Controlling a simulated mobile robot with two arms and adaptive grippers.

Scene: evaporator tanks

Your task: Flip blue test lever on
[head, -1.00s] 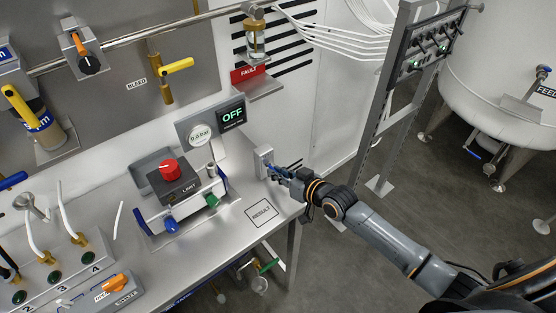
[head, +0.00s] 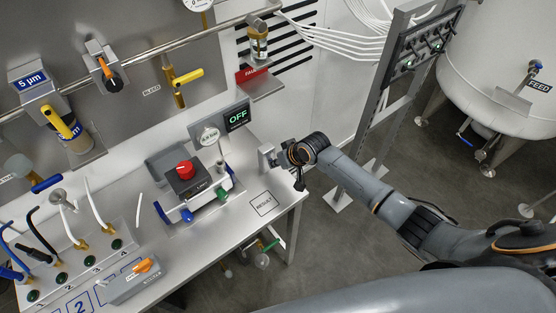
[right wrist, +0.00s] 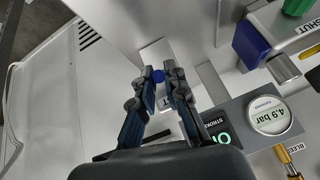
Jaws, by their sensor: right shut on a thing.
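The blue test lever shows its round blue knob (right wrist: 158,76) in the right wrist view, in front of a pale grey switch box (right wrist: 157,53). The same switch box (head: 266,158) stands at the far right end of the bench in the head view, where the knob is hidden by my wrist. My right gripper (right wrist: 160,78) is shut on the knob, with a fingertip on either side. It also shows in the head view (head: 281,158), beside the box. My left gripper is not in view.
A display (head: 237,116) reads OFF beside a round gauge (head: 209,135), which reads about 4.9 bar in the right wrist view. A device with a red knob (head: 185,170) stands left of the box. The RESULT square (head: 262,203) is bare. A metal frame (head: 385,110) stands at right.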

